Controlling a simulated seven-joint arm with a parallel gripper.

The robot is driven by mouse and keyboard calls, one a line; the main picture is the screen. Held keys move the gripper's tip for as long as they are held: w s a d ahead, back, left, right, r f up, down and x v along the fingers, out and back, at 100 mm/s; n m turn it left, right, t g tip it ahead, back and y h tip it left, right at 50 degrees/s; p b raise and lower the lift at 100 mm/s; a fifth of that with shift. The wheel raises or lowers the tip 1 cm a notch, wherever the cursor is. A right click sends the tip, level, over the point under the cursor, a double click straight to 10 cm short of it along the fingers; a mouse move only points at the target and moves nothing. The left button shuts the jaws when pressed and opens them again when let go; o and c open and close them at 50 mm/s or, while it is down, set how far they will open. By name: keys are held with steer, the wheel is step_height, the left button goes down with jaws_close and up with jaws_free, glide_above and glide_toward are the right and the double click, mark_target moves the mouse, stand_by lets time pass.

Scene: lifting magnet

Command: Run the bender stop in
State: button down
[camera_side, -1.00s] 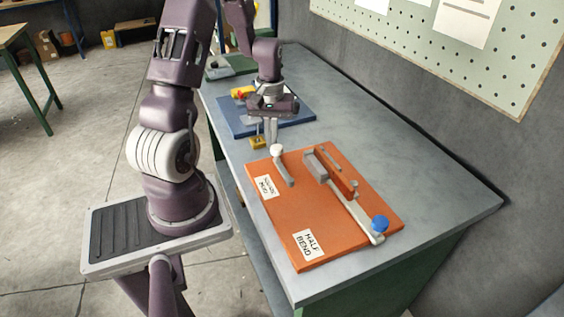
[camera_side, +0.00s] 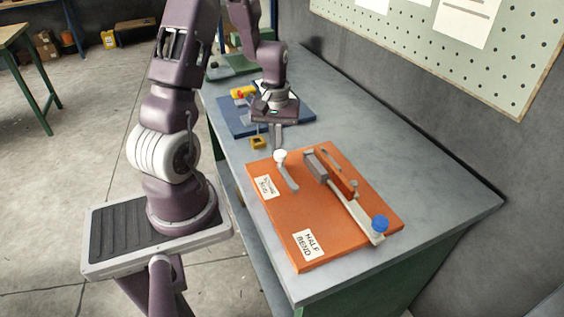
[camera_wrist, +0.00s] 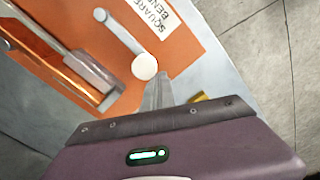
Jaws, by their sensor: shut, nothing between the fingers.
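The orange bender board (camera_side: 290,218) lies on the bench, with labels reading HALF BEND (camera_side: 308,243) and SQUARE BEND (camera_side: 266,187). A grey arm with a white knob (camera_side: 281,157) is at its far edge, near the SQUARE BEND label; the knob also shows in the wrist view (camera_wrist: 144,67). A long pale bar with a blue knob (camera_side: 379,224) is at the right, beside a grey block (camera_side: 316,165). My gripper (camera_side: 277,147) is shut and empty, pointing down just beyond the white knob. In the wrist view the fingers (camera_wrist: 158,90) are right beside the knob; I cannot tell whether they touch.
A blue board (camera_side: 240,128) with a red and yellow part lies behind my gripper. A yellow block (camera_side: 258,143) is near the bench's left edge. The bench right of the orange board is clear. A pegboard (camera_side: 460,50) hangs on the wall.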

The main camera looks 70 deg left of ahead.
mark_target(285, 172)
steer(key=shift+d, duration=3.65)
steer(key=shift+a, duration=0.75)
steer(key=shift+r, duration=0.2)
step_height(285, 172, up, 7)
steer(key=shift+f, duration=0.2)
steer(key=s+d+r+m+t, duration=0.3)
steer(key=d+r+m, duration=0.3)
steer(key=d+r, duration=0.45)
steer(key=s+d+r+m+t, duration=0.2)
steer(key=s+d+r+m, duration=0.3)
steer(key=s+m, duration=0.1)
steer(key=shift+s+d+t, duration=0.15)
steer(key=shift+s+t, duration=0.15)
steer(key=shift+s, duration=0.5)
